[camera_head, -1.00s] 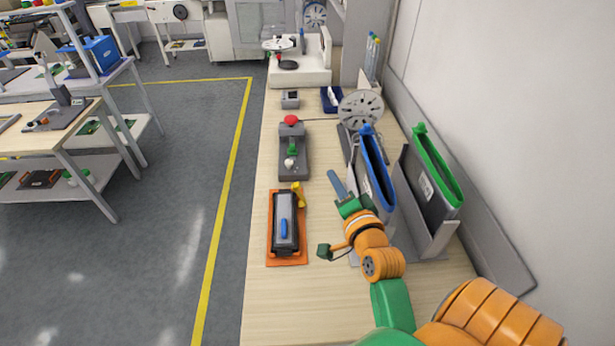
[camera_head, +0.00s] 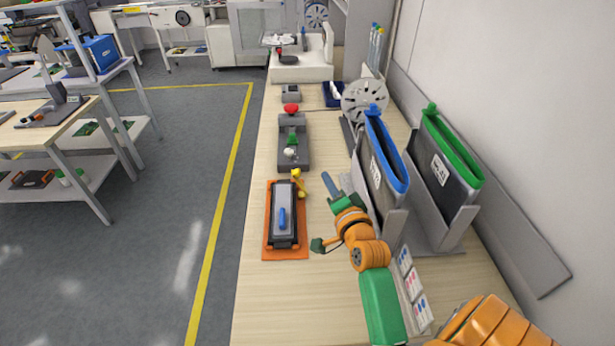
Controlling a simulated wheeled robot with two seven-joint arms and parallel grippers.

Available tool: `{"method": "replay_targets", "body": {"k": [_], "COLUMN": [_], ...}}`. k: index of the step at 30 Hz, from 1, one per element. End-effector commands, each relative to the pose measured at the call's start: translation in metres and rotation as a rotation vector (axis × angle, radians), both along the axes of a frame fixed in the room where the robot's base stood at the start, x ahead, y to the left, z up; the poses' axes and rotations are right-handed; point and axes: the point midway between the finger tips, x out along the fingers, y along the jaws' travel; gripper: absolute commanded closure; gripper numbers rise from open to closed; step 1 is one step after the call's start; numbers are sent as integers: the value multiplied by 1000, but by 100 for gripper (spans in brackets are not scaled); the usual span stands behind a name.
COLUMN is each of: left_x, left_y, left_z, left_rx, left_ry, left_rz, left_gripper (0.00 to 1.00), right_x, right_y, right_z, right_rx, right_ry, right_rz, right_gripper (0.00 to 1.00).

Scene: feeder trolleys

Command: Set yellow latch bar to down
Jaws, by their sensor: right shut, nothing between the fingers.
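The yellow latch bar (camera_head: 298,184) stands at the far right corner of a dark fixture with a grey lid (camera_head: 284,202). It looks raised and tilted, but it is too small to tell its exact angle. A blue handle (camera_head: 282,218) sits on the lid, and the fixture lies on an orange mat (camera_head: 285,254). My right gripper (camera_head: 325,175) is just right of the latch bar, its blue-grey fingers shut and empty, pointing away from me. A small gap shows between fingers and bar. My left gripper is out of view.
Beyond the fixture is a grey block with a red knob (camera_head: 291,108) and a green part. To the right of my arm stand holders with a blue-rimmed bin (camera_head: 388,150) and a green-rimmed bin (camera_head: 452,148).

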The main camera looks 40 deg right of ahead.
Motion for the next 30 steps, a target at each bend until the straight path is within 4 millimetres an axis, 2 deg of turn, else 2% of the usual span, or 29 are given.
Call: {"method": "replay_targets", "body": {"k": [7, 9, 16, 30], "left_x": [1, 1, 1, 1], "left_y": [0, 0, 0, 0], "left_z": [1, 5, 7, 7], "left_rx": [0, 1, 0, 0], "left_ry": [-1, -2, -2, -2], "left_rz": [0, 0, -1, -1], "left_gripper": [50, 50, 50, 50], "right_x": [51, 56, 67, 67], "right_y": [-18, -7, 11, 12], "right_z": [-5, -11, -23, -24], "right_rx": [0, 5, 1, -2], "right_ry": [-1, 1, 1, 2], "right_rz": [0, 0, 0, 0], "right_gripper": [100, 100, 100, 100]}}
